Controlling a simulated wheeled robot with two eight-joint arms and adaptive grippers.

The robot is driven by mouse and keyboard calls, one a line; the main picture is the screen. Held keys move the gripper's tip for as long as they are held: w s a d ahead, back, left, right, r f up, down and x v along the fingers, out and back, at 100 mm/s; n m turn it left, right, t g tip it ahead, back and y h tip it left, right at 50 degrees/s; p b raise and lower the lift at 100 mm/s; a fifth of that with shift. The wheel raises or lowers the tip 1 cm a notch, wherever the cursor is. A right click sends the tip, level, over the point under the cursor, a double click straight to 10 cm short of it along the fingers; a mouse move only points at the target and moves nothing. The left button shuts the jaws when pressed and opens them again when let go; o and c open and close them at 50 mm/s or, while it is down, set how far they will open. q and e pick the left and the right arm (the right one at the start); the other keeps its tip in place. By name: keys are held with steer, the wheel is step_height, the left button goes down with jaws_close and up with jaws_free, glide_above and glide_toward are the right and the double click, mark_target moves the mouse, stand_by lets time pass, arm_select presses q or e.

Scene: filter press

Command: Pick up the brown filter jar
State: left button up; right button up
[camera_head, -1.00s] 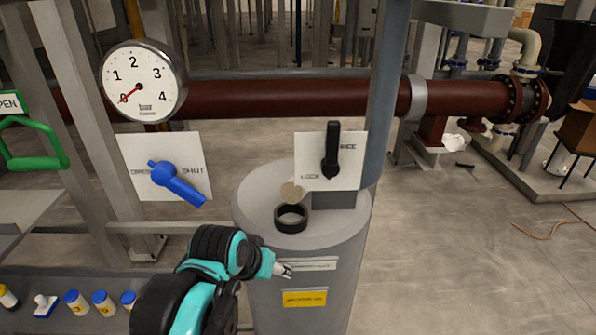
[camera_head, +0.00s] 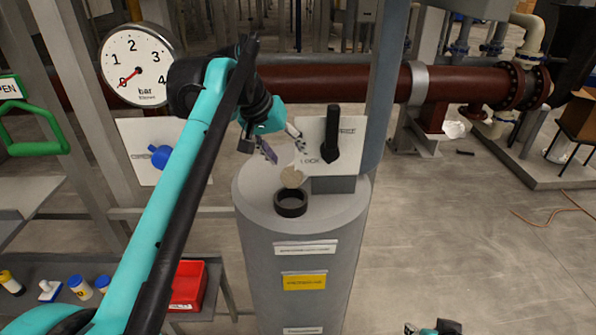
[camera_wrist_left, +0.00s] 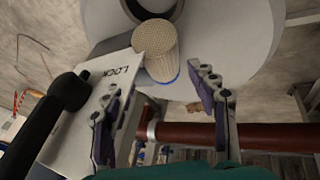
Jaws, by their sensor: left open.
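A tan, mesh-textured cylinder, taken as the brown filter jar (camera_head: 291,177), is at the back of the grey tank's top, by the black ring opening (camera_head: 291,203). In the left wrist view the jar (camera_wrist_left: 157,50) shows a blue edge at its lower end. My left gripper (camera_head: 287,154) is open just behind and above the jar. In the left wrist view its fingers (camera_wrist_left: 150,105) are spread, with the jar beyond the gap, apart from both. My right gripper (camera_head: 435,328) barely shows at the bottom edge.
The LOCK plate with its black handle (camera_head: 330,135) stands close right of the jar. A brown pipe (camera_head: 350,85) runs behind. The blue handle (camera_head: 160,156) is partly behind my left arm. Jars (camera_head: 80,287) and a red bin (camera_head: 188,285) are at lower left.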

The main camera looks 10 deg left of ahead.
mark_target(294, 162)
arm_select(q)
steer(key=w+f, duration=0.2)
steer(key=shift+d+f, duration=0.25)
steer(key=shift+f, duration=0.05)
steer(key=p+x, duration=0.1)
steer(key=x, duration=0.4)
steer(key=shift+w+d+f, duration=0.1)
steer(key=shift+f, duration=0.15)
steer(key=shift+c, duration=0.3)
steer(key=shift+s+r, duration=0.1)
steer(key=shift+s, duration=0.15)
steer(key=c, duration=1.1)
